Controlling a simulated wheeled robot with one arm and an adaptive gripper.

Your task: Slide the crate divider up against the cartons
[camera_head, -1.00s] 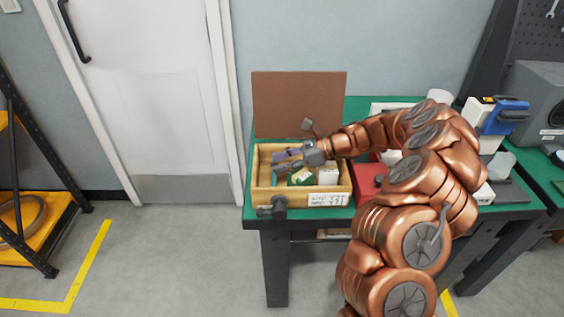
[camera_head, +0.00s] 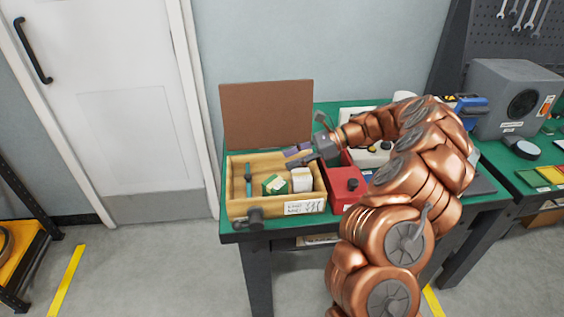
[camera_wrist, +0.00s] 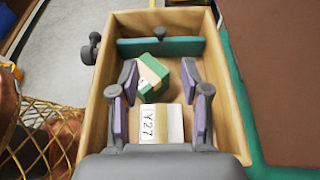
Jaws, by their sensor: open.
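The open wooden crate (camera_head: 242,208) stands at the bench's left end. Its teal divider (camera_head: 249,179) stands crosswise near the crate's left end; in the wrist view the divider (camera_wrist: 160,47) spans the far end. A green carton (camera_head: 275,185) and a white carton (camera_head: 301,180) sit right of it. A gap shows between divider and green carton (camera_wrist: 151,78). The white carton (camera_wrist: 163,123), marked Y27, is nearer in the wrist view. My gripper (camera_head: 298,156) is open and empty above the crate's right part; its purple-padded fingers (camera_wrist: 159,84) are spread wide apart over the cartons.
A brown lid or panel (camera_head: 268,115) stands upright behind the crate. A red box (camera_head: 347,188) with a black knob stands close on its right. A dark clamp-like fitting (camera_head: 254,217) is on the crate's front. The crate floor left of the divider is bare.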

